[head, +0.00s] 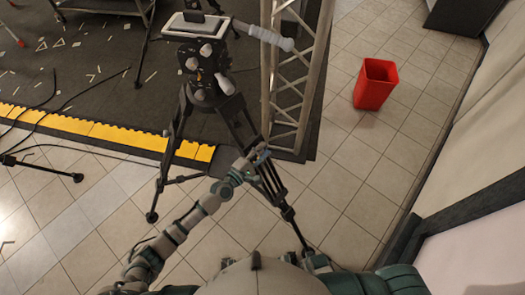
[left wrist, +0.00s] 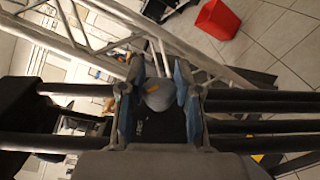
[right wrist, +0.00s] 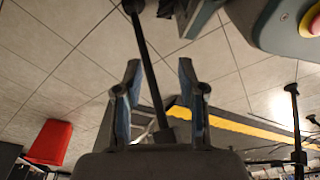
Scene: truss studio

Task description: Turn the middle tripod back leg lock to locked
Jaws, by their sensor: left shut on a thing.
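The black tripod (head: 206,92) stands on the tiled floor at the edge of the dark mat in the head view, with its legs spread. My left gripper (head: 258,158) is at the leg on the right of the tripod, partway down. In the left wrist view my left gripper (left wrist: 158,78) has its blue-grey fingers closed on a grey rounded leg lock (left wrist: 159,97) between black leg tubes. The lock's exact angle is hard to tell. In the right wrist view my right gripper (right wrist: 157,80) has its fingers apart; a thin black leg (right wrist: 146,62) passes behind the gap.
A metal truss (head: 296,75) stands just right of the tripod. A red bin (head: 375,84) is on the tiles further right. A yellow strip (head: 95,131) edges the mat, with cables at the left. The tiles between the truss and the right wall are mostly clear.

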